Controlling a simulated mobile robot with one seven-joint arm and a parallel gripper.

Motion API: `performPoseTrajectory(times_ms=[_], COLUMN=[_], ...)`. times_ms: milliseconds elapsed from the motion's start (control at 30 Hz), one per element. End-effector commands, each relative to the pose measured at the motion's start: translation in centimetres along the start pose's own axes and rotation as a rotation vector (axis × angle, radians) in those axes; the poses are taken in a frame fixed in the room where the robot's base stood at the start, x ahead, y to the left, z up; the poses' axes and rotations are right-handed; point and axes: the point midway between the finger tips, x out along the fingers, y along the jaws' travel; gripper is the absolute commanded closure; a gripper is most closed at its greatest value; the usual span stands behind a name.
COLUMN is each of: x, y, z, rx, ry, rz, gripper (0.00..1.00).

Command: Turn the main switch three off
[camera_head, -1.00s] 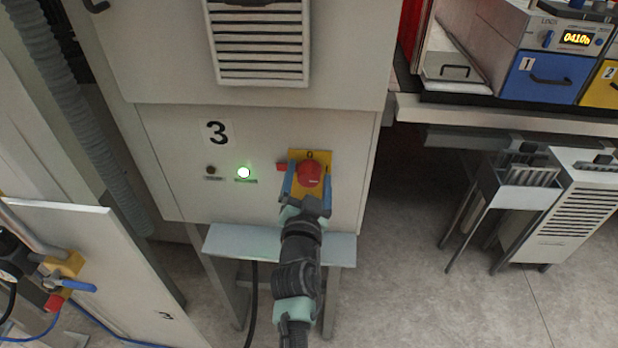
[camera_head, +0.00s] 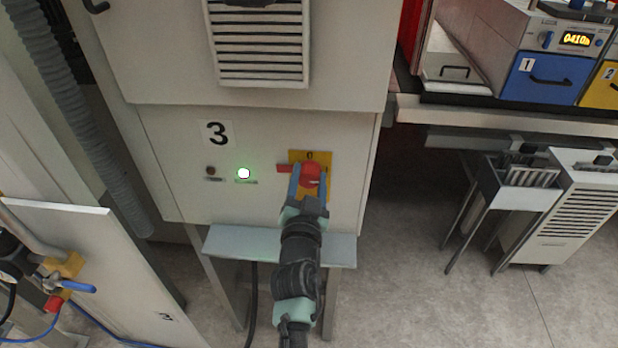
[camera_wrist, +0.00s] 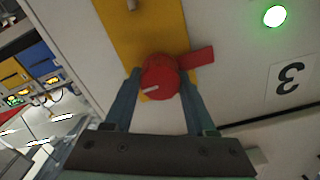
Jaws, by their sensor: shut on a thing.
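The main switch is a red rotary knob (camera_head: 311,174) on a yellow plate (camera_head: 324,157), on the grey cabinet panel marked 3 (camera_head: 217,133). A red lever sticks out from the knob to the left in the head view. In the wrist view the knob (camera_wrist: 160,78) shows a pale mark, and the lever (camera_wrist: 198,58) points right. My gripper (camera_head: 309,181) comes from below. Its blue fingers are shut on the knob, one on each side, as the wrist view also shows (camera_wrist: 161,84). A green lamp (camera_head: 243,174) left of the switch is lit.
A dark button (camera_head: 211,170) sits left of the lamp. A grey ledge (camera_head: 225,243) juts out below the panel, under my arm. A vented grille (camera_head: 262,55) is above. A bench with blue and yellow drawers (camera_head: 540,77) stands at the right. Open floor (camera_head: 400,300) lies to the right.

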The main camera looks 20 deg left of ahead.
Motion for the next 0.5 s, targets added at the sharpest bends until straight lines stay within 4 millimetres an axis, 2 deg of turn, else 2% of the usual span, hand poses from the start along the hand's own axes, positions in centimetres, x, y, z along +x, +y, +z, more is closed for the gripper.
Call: performPoseTrajectory(times_ms=[267,500], x=[0.00,0.00], y=[-0.02,-0.07], z=[0.08,0.11], rx=[-0.174,-0.397], ry=[0.000,-0.001], rz=[0.000,0.000], gripper=[1.00,1.00])
